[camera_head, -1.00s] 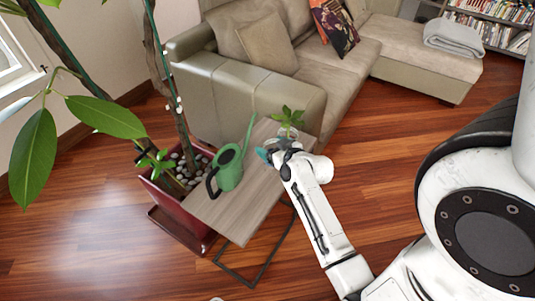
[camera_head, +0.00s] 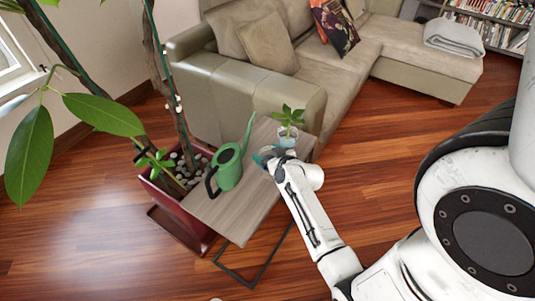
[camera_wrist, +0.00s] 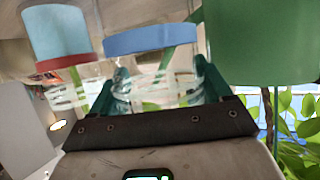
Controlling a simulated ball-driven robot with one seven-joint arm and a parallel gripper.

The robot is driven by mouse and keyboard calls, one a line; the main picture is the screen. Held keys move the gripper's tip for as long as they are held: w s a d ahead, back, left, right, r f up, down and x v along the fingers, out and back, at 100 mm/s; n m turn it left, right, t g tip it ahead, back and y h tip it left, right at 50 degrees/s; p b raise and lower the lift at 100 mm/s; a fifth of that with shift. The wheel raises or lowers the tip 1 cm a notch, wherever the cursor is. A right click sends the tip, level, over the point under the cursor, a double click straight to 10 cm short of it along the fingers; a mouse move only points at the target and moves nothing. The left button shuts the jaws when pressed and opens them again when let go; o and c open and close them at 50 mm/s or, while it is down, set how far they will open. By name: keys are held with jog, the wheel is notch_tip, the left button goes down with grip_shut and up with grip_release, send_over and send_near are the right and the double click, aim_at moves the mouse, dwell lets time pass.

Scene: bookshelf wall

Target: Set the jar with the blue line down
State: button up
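The jar with the blue line (camera_wrist: 152,42) is clear, with a broad blue band, and sits between the green fingers of my gripper (camera_wrist: 157,92) in the wrist view. Both fingers appear to touch its sides. In the head view my gripper (camera_head: 266,154) is over the right part of the small wooden table (camera_head: 235,213); the held jar cannot be made out there. Whether its base touches the table cannot be told.
A second jar with a red line (camera_wrist: 70,64) is close at the left in the wrist view. A green watering can (camera_head: 228,170) stands left of my gripper. The sofa (camera_head: 250,100) is behind.

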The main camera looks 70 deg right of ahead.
jog(key=o, duration=0.4)
jog(key=shift+r, duration=0.15)
jog(key=v, duration=1.2)
jog(key=w+a+f+n+g+y, duration=0.2)
jog(key=a+y, duration=0.2)
jog(key=a, duration=0.5)
jog(key=w+a+f+n+g+y, duration=0.1)
jog(key=w+a+n+g+y, duration=0.15)
jog(key=a, duration=0.55)
jog(key=s+a+g, duration=0.1)
jog(key=s+a, duration=0.1)
jog(key=a, duration=0.1)
jog(key=s+a+n+g+y, duration=0.1)
jog(key=s+a+g, duration=0.1)
jog(key=a, duration=0.1)
jog(key=s+a+n+g, duration=0.1)
jog(key=s+a+g, duration=0.1)
jog(key=a, duration=0.1)
jog(key=shift+s+a+r+g, duration=0.2)
jog(key=shift+s+r+g, duration=0.05)
jog(key=shift+s+r, duration=0.15)
